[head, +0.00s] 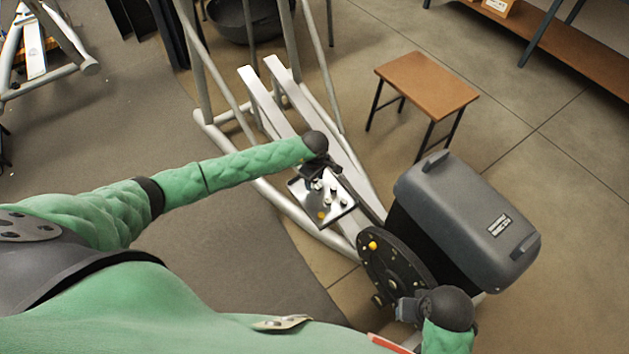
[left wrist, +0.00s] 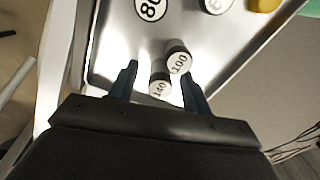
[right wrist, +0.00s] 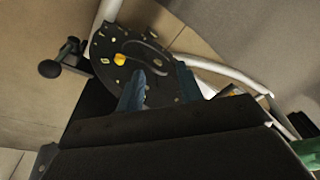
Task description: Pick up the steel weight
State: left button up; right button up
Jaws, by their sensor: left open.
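Several small steel weights with numbered white tops stand in a shiny metal tray (head: 345,208), in the head view below my left gripper (head: 318,170). In the left wrist view, the weight marked 100 (left wrist: 178,60) and the weight marked 140 (left wrist: 160,88) appear between the open fingers of my left gripper (left wrist: 159,72). The fingers hold nothing. A larger weight marked 80 (left wrist: 151,8) and another weight (left wrist: 216,5) stand farther up the tray (left wrist: 118,40). My right gripper (right wrist: 160,72) is open and empty, close to a black crank disc (right wrist: 125,55).
The tray sits by the elliptical's pale rails (head: 350,165). A yellow object (left wrist: 264,4) lies in the tray. The grey machine housing (head: 465,215) stands right of the disc. A small wooden table (head: 427,83) is behind it, with bare floor around.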

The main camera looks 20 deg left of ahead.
pick_arm(q)
grip_shut()
jog(key=shift+r, duration=0.15)
